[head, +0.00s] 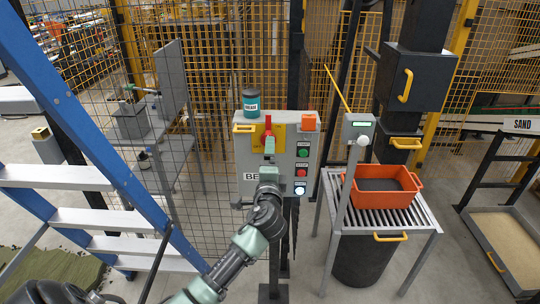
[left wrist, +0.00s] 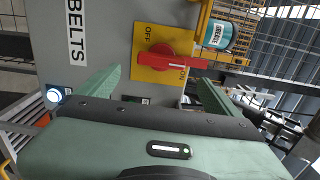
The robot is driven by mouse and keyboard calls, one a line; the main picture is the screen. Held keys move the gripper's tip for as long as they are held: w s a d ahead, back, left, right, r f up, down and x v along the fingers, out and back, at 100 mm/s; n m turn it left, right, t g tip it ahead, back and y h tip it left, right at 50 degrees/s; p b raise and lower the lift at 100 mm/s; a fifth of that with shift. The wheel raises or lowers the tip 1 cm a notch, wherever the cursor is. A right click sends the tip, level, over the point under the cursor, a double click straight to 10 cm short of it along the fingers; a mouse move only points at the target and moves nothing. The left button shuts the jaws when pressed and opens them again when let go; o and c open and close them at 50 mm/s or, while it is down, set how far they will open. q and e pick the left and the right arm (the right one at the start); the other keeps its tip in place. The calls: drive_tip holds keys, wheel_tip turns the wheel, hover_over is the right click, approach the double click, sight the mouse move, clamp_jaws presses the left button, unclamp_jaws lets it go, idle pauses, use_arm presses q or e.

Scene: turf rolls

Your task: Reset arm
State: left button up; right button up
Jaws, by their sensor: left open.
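The red rotary switch (head: 268,125) sits on a yellow plate on the front of the grey control box (head: 243,160). The switch (left wrist: 172,62) shows close up in the left wrist view, with OFF and ON marks on its plate (left wrist: 142,72). Its handle points up on the box, toward the teal tin. My left gripper (head: 269,150) is in front of the box, just below the switch. In the left wrist view my left gripper (left wrist: 160,76) has its fingers apart, with nothing held between them. My right gripper is out of view.
The teal tin (head: 251,103) stands on a yellow bracket at the box's upper left. Green, red and white buttons (head: 302,172) line its right side. An orange crate (head: 400,196) rests on a roller stand at right. A blue ladder (head: 75,120) stands at left.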

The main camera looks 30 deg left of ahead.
use_arm(q)
drive_tip(key=shift+s+d, duration=0.25)
drive_tip(key=shift+s, duration=0.1)
drive_tip(key=shift+f, duration=0.1)
